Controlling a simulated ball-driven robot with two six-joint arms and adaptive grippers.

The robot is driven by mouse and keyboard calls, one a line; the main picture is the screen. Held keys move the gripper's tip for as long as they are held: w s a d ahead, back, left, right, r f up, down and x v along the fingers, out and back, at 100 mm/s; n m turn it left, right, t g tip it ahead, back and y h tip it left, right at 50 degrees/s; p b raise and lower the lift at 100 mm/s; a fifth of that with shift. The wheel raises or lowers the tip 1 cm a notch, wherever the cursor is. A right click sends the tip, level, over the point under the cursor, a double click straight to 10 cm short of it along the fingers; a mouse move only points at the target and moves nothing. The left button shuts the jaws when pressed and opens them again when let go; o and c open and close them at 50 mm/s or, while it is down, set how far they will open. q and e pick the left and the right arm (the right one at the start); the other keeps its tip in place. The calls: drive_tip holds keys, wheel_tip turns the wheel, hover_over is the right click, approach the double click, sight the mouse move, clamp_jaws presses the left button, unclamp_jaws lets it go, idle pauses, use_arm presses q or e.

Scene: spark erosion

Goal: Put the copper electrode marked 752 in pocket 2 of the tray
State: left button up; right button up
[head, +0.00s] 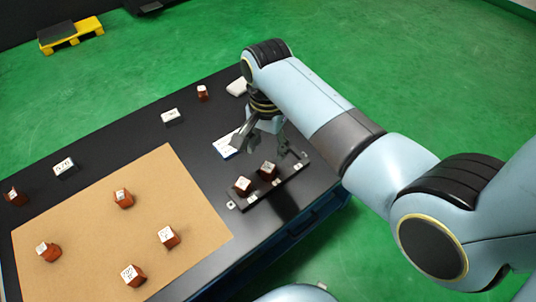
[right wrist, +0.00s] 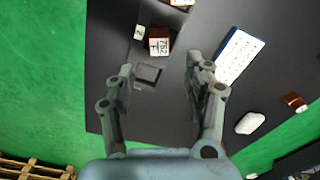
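The black tray (head: 293,180) lies near the table's right end. Two copper electrodes with white marked tops stand in it, a left one (head: 243,187) and a middle one (head: 268,171). In the right wrist view, the middle electrode (right wrist: 159,43) has a marking that looks like 752, though it is small. It stands beside the label 2 (right wrist: 139,32). The other tray electrode (right wrist: 182,2) is cut by the top edge. My right gripper (right wrist: 160,76) is open and empty, its fingers over an empty square pocket (right wrist: 149,73). My left gripper is not in view.
Several more electrodes stand on the brown mat (head: 85,215). One electrode (head: 202,92) stands at the table's back and another (head: 15,196) at the left. A white-and-blue card (head: 226,147) and a white rounded block (head: 237,87) lie near my right arm.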

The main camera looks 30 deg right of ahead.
drive_tip(key=shift+r+p, duration=0.3)
drive_tip(key=shift+r, duration=1.35)
drive_tip(key=shift+s+d, duration=0.1)
